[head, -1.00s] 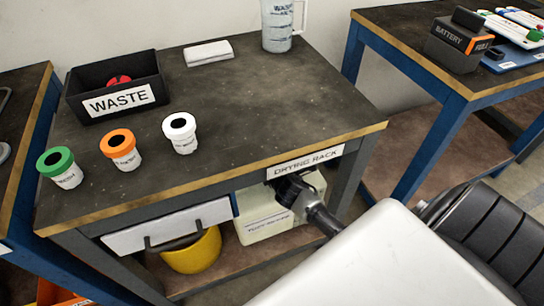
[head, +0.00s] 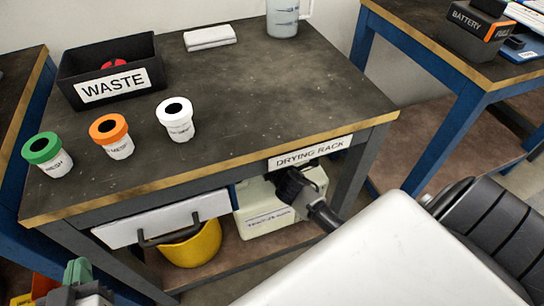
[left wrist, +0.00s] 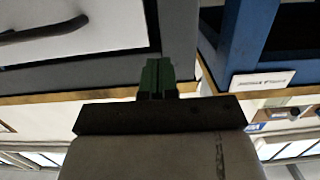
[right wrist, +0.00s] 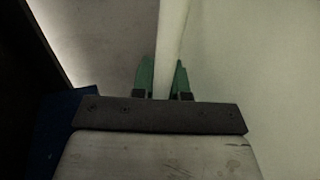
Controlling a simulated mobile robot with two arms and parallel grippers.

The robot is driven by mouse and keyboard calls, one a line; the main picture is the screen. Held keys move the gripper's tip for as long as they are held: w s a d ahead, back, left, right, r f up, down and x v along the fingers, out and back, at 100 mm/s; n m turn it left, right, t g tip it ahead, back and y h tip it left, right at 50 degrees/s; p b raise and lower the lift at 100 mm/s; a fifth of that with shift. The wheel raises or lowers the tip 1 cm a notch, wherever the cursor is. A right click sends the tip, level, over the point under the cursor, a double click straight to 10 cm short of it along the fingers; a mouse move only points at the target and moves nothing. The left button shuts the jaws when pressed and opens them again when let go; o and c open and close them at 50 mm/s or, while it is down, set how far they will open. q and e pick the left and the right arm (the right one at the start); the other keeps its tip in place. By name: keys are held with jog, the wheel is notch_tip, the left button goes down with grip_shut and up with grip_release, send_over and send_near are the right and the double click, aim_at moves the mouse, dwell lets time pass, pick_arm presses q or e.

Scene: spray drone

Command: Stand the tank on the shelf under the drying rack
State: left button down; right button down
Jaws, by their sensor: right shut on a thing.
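The pale cream tank (head: 258,222) is upright under the table, below the DRYING RACK sign (head: 310,153). Its front label shows; its upper right part is hidden by my black right wrist. I cannot tell whether its base touches the lower shelf (head: 215,268). In the right wrist view my right gripper (right wrist: 163,80) has its green fingers on both sides of a narrow pale part of the tank (right wrist: 250,60). My left gripper (head: 78,270) is at the lower left in the head view, away from the tank. In the left wrist view its green fingers (left wrist: 157,78) are together and empty.
A yellow bucket (head: 192,247) stands on the shelf left of the tank, under a white drawer (head: 165,215) with a dark handle. Table legs flank the space. The tabletop holds a WASTE bin (head: 110,75), several capped jars, a cloth (head: 210,37) and a jug (head: 284,18).

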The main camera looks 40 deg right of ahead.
pick_arm(q)
jog(key=shift+w+d+r+t+h, duration=0.15)
jog(key=shift+d+r+t+h, duration=0.1)
jog(key=shift+r+t, duration=0.4)
jog(key=shift+w+d+r+t+h, duration=0.2)
jog(key=shift+r+t, duration=0.25)
jog(key=shift+r, duration=0.3)
pick_arm(e)
jog(key=shift+w+f, duration=0.1)
jog(key=shift+f, duration=0.1)
pick_arm(q)
jog(key=shift+b, duration=0.3)
pick_arm(e)
jog(key=c, duration=1.5)
grip_release()
jog(key=shift+f, duration=0.25)
jog(key=o, duration=0.4)
pick_arm(q)
jog(key=shift+r, duration=0.1)
pick_arm(e)
jog(key=shift+r, duration=0.15)
